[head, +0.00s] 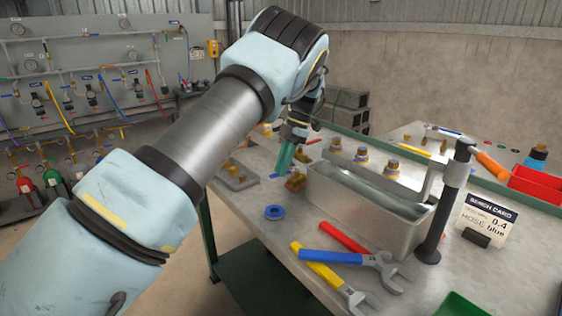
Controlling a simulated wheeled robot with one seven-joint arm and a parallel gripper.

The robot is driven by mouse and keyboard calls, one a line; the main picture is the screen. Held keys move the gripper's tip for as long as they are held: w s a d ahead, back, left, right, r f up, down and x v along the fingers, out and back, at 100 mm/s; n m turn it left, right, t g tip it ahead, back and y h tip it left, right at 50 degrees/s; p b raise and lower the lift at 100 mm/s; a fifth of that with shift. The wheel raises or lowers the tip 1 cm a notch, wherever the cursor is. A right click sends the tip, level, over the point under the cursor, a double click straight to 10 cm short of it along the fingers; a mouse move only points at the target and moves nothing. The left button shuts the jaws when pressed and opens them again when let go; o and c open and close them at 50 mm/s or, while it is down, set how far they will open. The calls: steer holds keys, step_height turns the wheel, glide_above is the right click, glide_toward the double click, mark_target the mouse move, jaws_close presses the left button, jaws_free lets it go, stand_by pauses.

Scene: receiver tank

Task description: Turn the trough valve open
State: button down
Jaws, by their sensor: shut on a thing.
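The metal trough (392,233) stands on the bench right of my gripper. The trough valve (296,181) is a small brass fitting at the trough's left end, with a bit of blue (277,176) beside it that looks like its lever. My gripper (284,168) comes down from above with its teal tip at the valve and is shut on it, seemingly at the lever. The lever's exact angle is mostly hidden by the gripper and too small to tell.
A blue ring (274,212) lies in front of the valve. Red (345,237), blue (330,257) and yellow (322,272) wrenches lie before the trough. A black post (442,210) and a bench card (487,219) stand right. Brass fittings (361,155) stand behind.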

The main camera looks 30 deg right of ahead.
mark_target(294, 168)
steer(key=shift+s+n, duration=0.3)
steer(key=shift+n, duration=0.3)
steer(key=shift+g, duration=0.3)
steer(key=c, duration=0.8)
jaws_free()
steer(key=v, duration=1)
steer(key=shift+d+r+b, duration=0.1)
steer(key=shift+r+b, duration=0.3)
